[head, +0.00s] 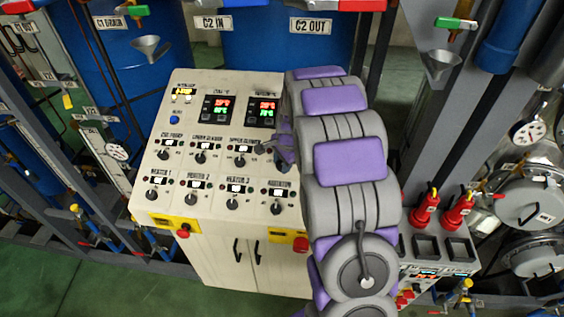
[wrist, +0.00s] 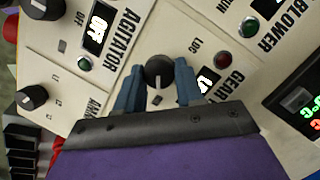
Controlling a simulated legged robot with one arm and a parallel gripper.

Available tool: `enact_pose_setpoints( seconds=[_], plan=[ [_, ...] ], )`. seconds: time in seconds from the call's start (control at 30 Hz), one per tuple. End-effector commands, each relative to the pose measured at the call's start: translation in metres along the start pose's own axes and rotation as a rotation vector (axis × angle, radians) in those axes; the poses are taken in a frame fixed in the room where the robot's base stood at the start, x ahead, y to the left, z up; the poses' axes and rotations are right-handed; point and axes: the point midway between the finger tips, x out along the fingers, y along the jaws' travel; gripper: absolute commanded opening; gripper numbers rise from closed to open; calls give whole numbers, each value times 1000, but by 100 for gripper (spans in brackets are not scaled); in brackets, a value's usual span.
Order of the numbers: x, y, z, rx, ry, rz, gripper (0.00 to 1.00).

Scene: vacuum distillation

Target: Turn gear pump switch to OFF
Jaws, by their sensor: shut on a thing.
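The gear pump switch (wrist: 158,70) is a round black knob on the cream control panel (head: 211,128). In the wrist view the printed label beside it begins with "GEAR", and the rest is covered. My gripper (wrist: 157,79) has its two blue-grey fingers on either side of the knob, shut on it. "LOC" is printed near the knob, and a red lamp (wrist: 222,59) is to its right. A white display (wrist: 208,78) is partly hidden by a finger. In the head view my arm hides the gear pump switch.
Close to the gripper are the agitator knob (wrist: 34,97) and a green lamp (wrist: 248,28) by the blower label. Other black knobs, such as the heater 1 knob (head: 152,194), fill the panel. Red emergency-type buttons (head: 300,244) are on its front edge.

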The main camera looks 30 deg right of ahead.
Motion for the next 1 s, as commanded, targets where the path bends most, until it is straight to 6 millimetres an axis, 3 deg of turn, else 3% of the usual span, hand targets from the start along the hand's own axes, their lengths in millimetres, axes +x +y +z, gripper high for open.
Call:
enact_pose_setpoints(
  seconds=[0.23, 0.63, 1.0],
  plan=[
    [0, 0, 0, 0, 1, 0, 7],
    [1, -1, 1, -75, 3, 18, 7],
    [2, -3, 3, -365, 15, 93, 7]
  ],
)
